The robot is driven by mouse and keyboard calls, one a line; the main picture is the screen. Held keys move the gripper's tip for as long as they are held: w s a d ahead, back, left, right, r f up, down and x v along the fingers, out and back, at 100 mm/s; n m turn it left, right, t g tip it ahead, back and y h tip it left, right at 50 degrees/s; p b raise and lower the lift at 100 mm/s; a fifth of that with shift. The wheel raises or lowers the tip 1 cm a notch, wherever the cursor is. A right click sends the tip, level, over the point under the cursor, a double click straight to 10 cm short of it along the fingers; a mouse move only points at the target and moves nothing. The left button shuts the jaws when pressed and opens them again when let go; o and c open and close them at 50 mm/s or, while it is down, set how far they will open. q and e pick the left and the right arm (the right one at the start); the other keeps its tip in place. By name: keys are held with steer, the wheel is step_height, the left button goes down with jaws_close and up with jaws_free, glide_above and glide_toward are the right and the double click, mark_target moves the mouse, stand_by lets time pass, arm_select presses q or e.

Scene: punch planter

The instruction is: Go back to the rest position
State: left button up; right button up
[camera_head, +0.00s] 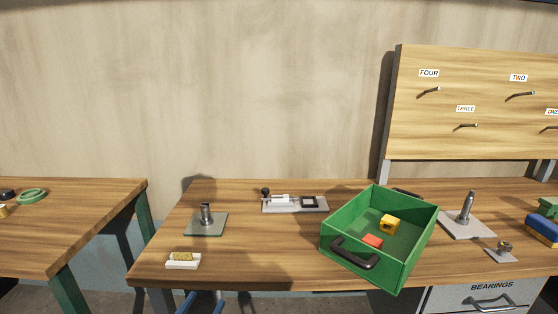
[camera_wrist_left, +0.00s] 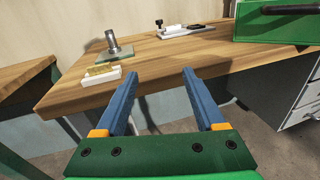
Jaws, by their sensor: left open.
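My left gripper (camera_wrist_left: 160,90) is open and empty in the left wrist view, its two blue fingers apart in front of the wooden workbench's (camera_wrist_left: 190,62) front edge. In the head view only the blue tips of my left gripper (camera_head: 201,303) show at the bottom edge, below the front of the workbench (camera_head: 290,269). Nothing lies between the fingers. My right gripper is not in either view.
A green crate (camera_head: 404,269) holds a yellow block (camera_head: 390,224) and a red block (camera_head: 372,241). A white block with a yellow top (camera_head: 183,261), a plate with a metal post (camera_head: 206,226) and a grey fixture (camera_head: 294,205) stand left. A pegboard (camera_head: 470,105) rises behind.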

arm_select(q)
steer(key=s+f+m+g+y, duration=0.1)
steer(key=s+f+m+g, duration=0.3)
steer(key=f, duration=0.5)
steer(key=s+d+f+m+g, duration=0.1)
steer(key=s+f+m+g, duration=0.15)
steer(key=f+m, duration=0.55)
steer(key=s+f+m+g+y, duration=0.15)
steer(key=s+f+m, duration=0.3)
steer(key=f, duration=0.55)
steer(key=s+a+f+m+g, duration=0.1)
steer(key=s+f+m+g, duration=0.3)
steer(key=s+m, duration=0.5)
steer(key=s+a+f+m+g+y, duration=0.1)
steer(key=s+f+m+g, duration=0.3)
steer(key=s+f+m, duration=0.5)
steer(key=s+a+m, duration=0.1)
steer(key=s, duration=0.7)
steer(key=shift+s+a+f, duration=0.15)
steer(key=shift+s+f, duration=0.05)
steer(key=shift+s, duration=0.2)
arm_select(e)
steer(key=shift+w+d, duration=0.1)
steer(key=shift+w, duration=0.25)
arm_select(q)
steer(key=shift+y, duration=0.25)
